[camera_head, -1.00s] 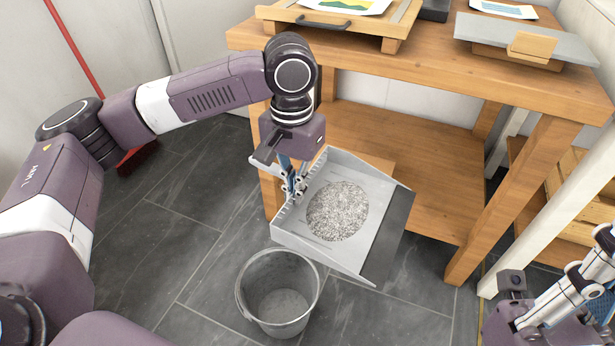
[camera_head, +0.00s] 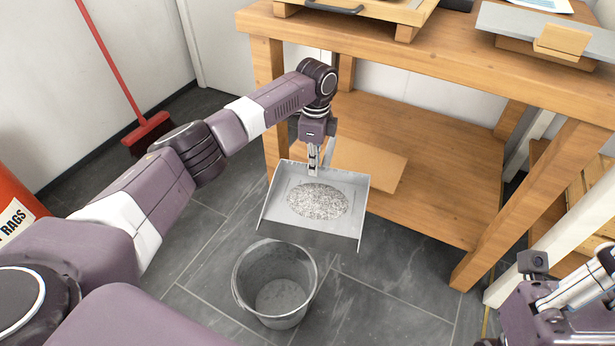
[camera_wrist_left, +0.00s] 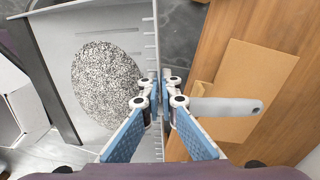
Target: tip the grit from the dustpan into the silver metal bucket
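The light grey dustpan (camera_head: 275,195) carries a round patch of speckled grit (camera_head: 318,201). My left gripper (camera_head: 313,172) is shut on the dustpan at its back side; in the left wrist view the fingers (camera_wrist_left: 166,95) pinch its handle (camera_wrist_left: 228,106) close to the back wall. The pan is held in the air, roughly level, its open lip toward me. The silver metal bucket (camera_head: 262,262) stands on the floor below and nearer than the lip; no grit shows inside it. My right gripper (camera_head: 560,300) is at the lower right, its fingertips unclear.
A wooden workbench (camera_head: 430,60) with a lower shelf (camera_head: 430,185) stands right behind the pan. A brown board (camera_head: 368,165) lies on that shelf. A red broom (camera_head: 147,133) leans at the left wall and a red rags bin (camera_head: 15,212) stands at the left edge. Floor around the bucket is clear.

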